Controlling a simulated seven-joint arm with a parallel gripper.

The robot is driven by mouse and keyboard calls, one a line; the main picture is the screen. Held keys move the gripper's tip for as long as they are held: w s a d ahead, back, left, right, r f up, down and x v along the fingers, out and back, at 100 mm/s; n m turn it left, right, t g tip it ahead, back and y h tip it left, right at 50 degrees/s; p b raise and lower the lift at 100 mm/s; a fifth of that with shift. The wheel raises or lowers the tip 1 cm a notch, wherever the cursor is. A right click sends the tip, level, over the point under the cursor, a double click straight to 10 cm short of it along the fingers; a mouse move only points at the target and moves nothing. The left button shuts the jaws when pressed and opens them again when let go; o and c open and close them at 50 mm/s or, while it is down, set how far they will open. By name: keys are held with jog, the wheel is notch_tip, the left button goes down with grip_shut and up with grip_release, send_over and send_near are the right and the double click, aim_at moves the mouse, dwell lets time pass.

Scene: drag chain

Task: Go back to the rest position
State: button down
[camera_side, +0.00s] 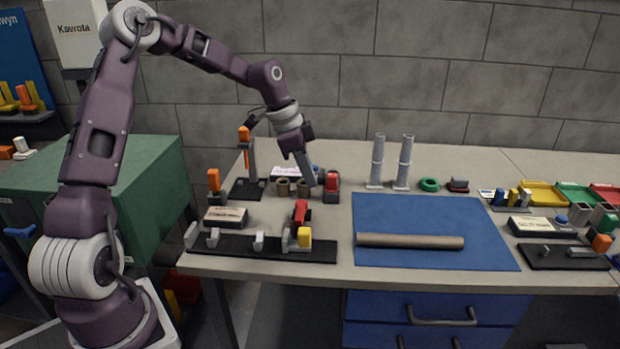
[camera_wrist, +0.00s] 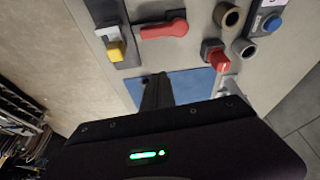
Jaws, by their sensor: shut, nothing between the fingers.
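My gripper (camera_side: 311,181) is low over the left half of the bench, its fingers pointing down beside some short brown cylinders (camera_side: 283,187) and a red-and-black switch (camera_side: 331,182). Whether the fingertips touch anything there cannot be told. In the wrist view the gripper (camera_wrist: 158,86) shows as one dark closed finger shape with nothing visible in it. The wrist view also shows the red knob switch (camera_wrist: 216,57) and the brown cylinders (camera_wrist: 229,17) to the right of the fingers. My arm arches from the left of the bench over to this spot.
A red lever (camera_side: 301,212) and a dark rail with a yellow knob (camera_side: 304,238) are nearer the front edge. An orange-topped post (camera_side: 245,150) stands left of my gripper. Two grey upright tubes (camera_side: 377,162) stand right. A tan roll (camera_side: 410,241) lies on a blue mat (camera_side: 440,215).

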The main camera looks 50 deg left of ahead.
jog(key=s+d+r+n+y, duration=0.1)
jog(key=s+d+r+n, duration=0.1)
jog(key=s+d+r, duration=0.35)
jog(key=s+d+r+n+t+y, duration=0.1)
jog(key=s+d+r+y, duration=0.15)
jog(key=s, duration=0.65)
jog(key=s+d+r+n, duration=0.2)
jog(key=s+d+r, duration=0.15)
jog(key=s, duration=0.35)
jog(key=s+d+n+t+h, duration=0.1)
jog(key=s+n, duration=0.2)
jog(key=s, duration=0.6)
jog(key=shift+d+r+t, duration=0.15)
jog(key=shift+d+t, duration=0.05)
jog(key=shift+t, duration=0.1)
